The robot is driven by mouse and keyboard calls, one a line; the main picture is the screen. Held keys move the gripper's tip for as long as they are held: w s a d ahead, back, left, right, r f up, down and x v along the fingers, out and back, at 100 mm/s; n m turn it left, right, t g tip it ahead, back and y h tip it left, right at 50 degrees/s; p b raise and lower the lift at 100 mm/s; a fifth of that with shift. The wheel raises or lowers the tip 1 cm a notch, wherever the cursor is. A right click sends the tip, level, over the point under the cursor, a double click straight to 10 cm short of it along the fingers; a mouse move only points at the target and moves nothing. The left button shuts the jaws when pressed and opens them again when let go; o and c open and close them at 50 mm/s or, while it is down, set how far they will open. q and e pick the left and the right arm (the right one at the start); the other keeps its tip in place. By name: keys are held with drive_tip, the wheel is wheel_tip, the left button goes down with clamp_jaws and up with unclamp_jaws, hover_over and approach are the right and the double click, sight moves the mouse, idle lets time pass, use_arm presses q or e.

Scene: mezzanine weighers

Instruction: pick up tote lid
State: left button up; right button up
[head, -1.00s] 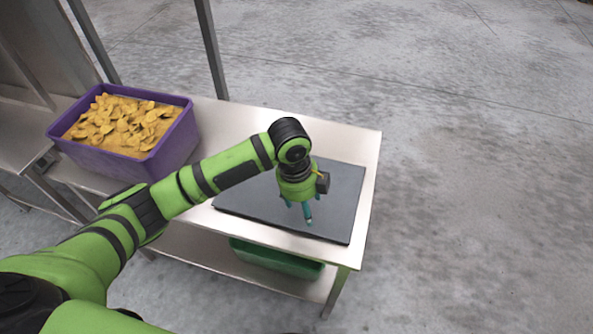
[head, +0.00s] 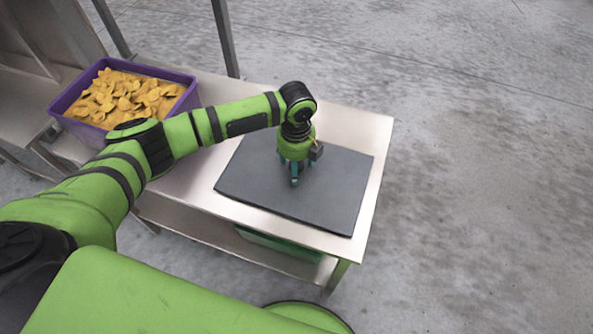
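The tote lid (head: 335,195) is a flat dark grey panel lying on the right part of the steel table. My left gripper (head: 294,178) points down over the left-middle part of the lid, with its teal fingers apart and nothing between them. The fingertips are close to the lid's surface; I cannot tell whether they touch it. The gripper and wrist hide part of the lid's far edge. My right gripper is out of view.
A purple tote (head: 187,103) full of yellow chips stands at the table's left. A green tote (head: 285,257) sits on the shelf below. The steel table (head: 377,140) has a narrow bare strip right of the lid. Open concrete floor lies beyond. A metal post (head: 226,40) rises behind.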

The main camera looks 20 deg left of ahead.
use_arm(q)
clamp_jaws()
drive_tip(key=shift+r, duration=0.1)
